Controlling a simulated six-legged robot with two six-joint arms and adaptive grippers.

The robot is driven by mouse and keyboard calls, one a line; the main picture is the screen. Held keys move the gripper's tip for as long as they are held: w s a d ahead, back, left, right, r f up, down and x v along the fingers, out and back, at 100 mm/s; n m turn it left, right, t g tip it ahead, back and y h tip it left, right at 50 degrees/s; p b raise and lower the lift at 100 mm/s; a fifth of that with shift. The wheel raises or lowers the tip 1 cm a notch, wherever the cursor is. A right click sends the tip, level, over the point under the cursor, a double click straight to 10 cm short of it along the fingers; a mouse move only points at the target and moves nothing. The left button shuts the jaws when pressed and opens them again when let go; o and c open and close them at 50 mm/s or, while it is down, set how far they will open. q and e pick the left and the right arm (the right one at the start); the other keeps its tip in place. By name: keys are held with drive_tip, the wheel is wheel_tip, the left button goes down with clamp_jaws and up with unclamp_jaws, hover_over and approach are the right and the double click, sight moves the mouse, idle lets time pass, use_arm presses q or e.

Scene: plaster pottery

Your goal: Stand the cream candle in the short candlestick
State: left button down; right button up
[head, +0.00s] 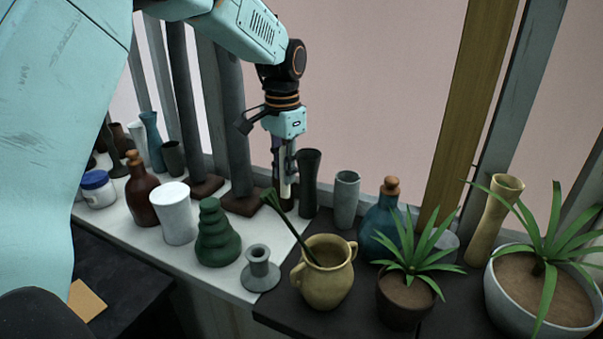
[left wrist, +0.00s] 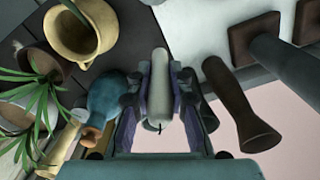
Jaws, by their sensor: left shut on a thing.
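The cream candle (left wrist: 160,92) is between the two fingers of my left gripper (left wrist: 158,100) in the left wrist view, with its dark wick toward the camera. In the head view my left gripper (head: 285,178) points down, shut on the candle (head: 286,163), which hangs upright. The short grey candlestick (head: 261,269), with a round flared base, stands on the white surface near its front right corner. The gripper is above and behind it, slightly to the right, apart from it. I cannot make out the candlestick in the left wrist view. My right gripper is not in view.
A dark tall vase (head: 309,183) stands close beside the gripper. A yellow jug (head: 326,272) with a green stem is right of the candlestick, and a green stacked vase (head: 215,233) is left. A blue bottle (head: 381,221) and potted plant (head: 408,290) stand farther right.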

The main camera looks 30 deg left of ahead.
use_arm(q)
drive_tip(key=s+a+f+n+p, duration=0.2)
drive_tip(key=s+n, duration=0.7)
drive_tip(key=n, duration=1)
drive_tip(key=shift+d+f+n+b, duration=0.1)
drive_tip(key=shift+f+n+b, duration=0.75)
drive_tip(key=shift+f+b, duration=0.9)
drive_tip(key=shift+a+f+n+b, duration=0.1)
drive_tip(key=shift+f+n+b, duration=0.95)
drive_tip(key=shift+f, duration=1.25)
drive_tip(key=shift+d+f+n+b, duration=0.1)
drive_tip(key=shift+f+n+b, duration=0.5)
drive_tip(key=shift+f+b, duration=1.3)
drive_tip(key=shift+s+f, duration=0.15)
drive_tip(key=shift+f, duration=0.05)
